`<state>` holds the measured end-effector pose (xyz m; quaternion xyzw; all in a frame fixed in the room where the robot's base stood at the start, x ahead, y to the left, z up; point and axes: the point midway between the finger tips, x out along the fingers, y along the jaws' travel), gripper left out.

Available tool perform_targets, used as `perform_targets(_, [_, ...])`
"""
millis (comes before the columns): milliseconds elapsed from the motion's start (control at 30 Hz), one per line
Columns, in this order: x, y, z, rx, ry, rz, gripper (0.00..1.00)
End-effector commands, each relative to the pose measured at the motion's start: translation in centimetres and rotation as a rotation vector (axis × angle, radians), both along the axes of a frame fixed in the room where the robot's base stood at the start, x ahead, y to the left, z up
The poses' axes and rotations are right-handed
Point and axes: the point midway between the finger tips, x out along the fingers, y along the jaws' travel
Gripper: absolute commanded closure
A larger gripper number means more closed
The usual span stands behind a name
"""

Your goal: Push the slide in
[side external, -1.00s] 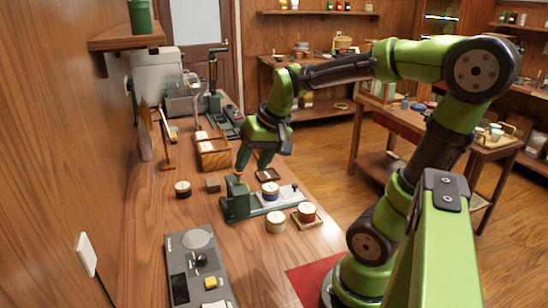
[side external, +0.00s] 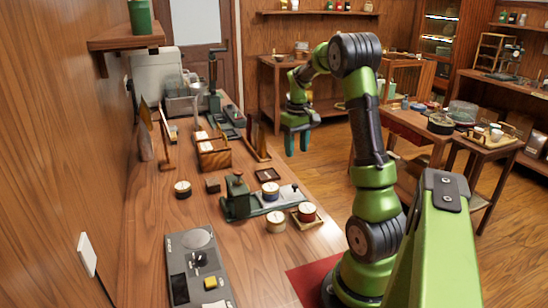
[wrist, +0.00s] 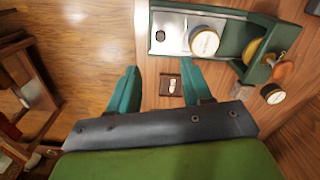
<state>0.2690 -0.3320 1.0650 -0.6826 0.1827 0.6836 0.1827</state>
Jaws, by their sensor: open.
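A green press (side external: 236,197) stands on the bench, with its base running to the right; it also shows at the top right of the wrist view (wrist: 232,18). A silver slide plate (side external: 290,196) with a small dark knob lies along the base, sticking out from the press head; it is also in the wrist view (wrist: 172,22). A round blue-sided tin with a pale top (side external: 270,188) sits on it beside the head (wrist: 205,41). My gripper (side external: 297,144) is open and empty, above and behind the slide's outer end, apart from it; its teal fingers show in the wrist view (wrist: 158,85).
Two round tins (side external: 276,222) (side external: 306,211) stand in front of the press, the right one on a wooden tray. A small dark tray (side external: 267,175) lies behind it. A wooden box (side external: 213,154) and upright wooden stand (side external: 256,142) are farther back. A scale (side external: 197,268) lies front left.

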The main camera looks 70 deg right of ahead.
Motion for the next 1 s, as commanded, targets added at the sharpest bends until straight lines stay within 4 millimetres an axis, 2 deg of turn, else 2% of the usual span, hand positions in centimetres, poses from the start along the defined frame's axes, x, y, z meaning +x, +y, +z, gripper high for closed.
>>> perform_targets(33, [-0.1,0.1,-1.3,0.006,0.004,-0.001,0.51])
perform_targets(300, [-0.1,0.1,-7.2,0.005,0.002,-0.002,0.51])
perform_targets(500, [0.0,0.1,-10.6,0.003,0.001,-0.001,0.51])
perform_targets(700, [0.0,0.0,-12.1,0.001,0.0,-0.003,0.51])
perform_targets(1000, [0.0,0.0,-12.3,-0.001,-0.002,-0.002,0.51])
